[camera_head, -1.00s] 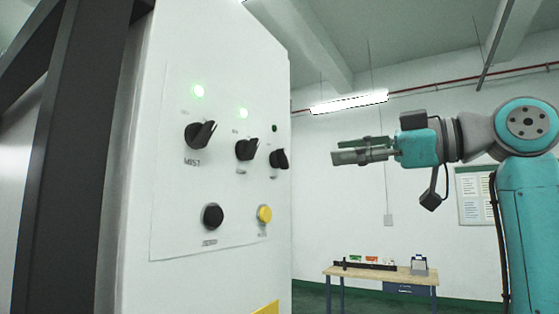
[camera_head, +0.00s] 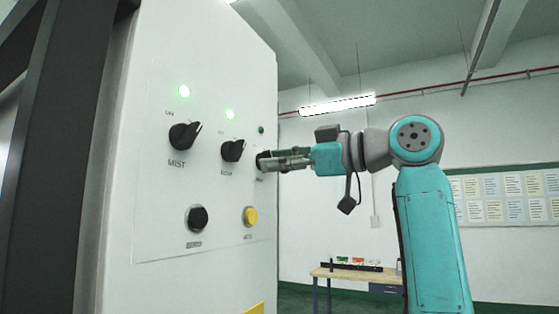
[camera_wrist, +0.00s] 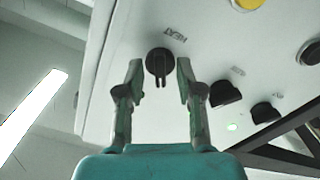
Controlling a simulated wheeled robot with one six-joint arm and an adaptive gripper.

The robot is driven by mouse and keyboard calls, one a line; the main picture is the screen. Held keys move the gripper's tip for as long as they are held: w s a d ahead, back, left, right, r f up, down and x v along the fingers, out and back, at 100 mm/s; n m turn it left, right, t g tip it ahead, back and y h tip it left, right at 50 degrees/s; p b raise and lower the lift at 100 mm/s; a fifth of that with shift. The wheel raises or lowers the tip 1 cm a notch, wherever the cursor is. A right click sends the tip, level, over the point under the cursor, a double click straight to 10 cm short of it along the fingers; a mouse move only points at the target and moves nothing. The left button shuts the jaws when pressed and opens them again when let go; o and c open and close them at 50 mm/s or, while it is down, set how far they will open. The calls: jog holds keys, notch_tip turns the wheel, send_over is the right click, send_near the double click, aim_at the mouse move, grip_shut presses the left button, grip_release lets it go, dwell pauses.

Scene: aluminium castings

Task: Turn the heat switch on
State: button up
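The heat switch (camera_wrist: 159,63) is a black rotary knob beside the HEAT label in the wrist view. In the head view the heat switch (camera_head: 262,161) is the rightmost knob, partly hidden by my gripper. The small lamp (camera_head: 261,129) above it is dark. My gripper (camera_wrist: 156,70) is open, with one finger on each side of the knob. The knob's grip lies between the fingertips, with gaps visible on both sides. In the head view my gripper (camera_head: 270,161) reaches the panel at this knob.
The white control panel (camera_head: 150,235) also bears the MIST knob (camera_head: 184,136) and a middle knob (camera_head: 233,150), both under lit green lamps. A black button (camera_head: 197,219) and a yellow button (camera_head: 250,216) sit below.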

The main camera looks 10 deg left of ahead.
jog(key=shift+c, duration=0.2)
grip_shut()
jog(key=m, duration=1.1)
jog(key=shift+m, duration=0.4)
dwell(0.3)
jog(key=shift+o, duration=0.2)
grip_release()
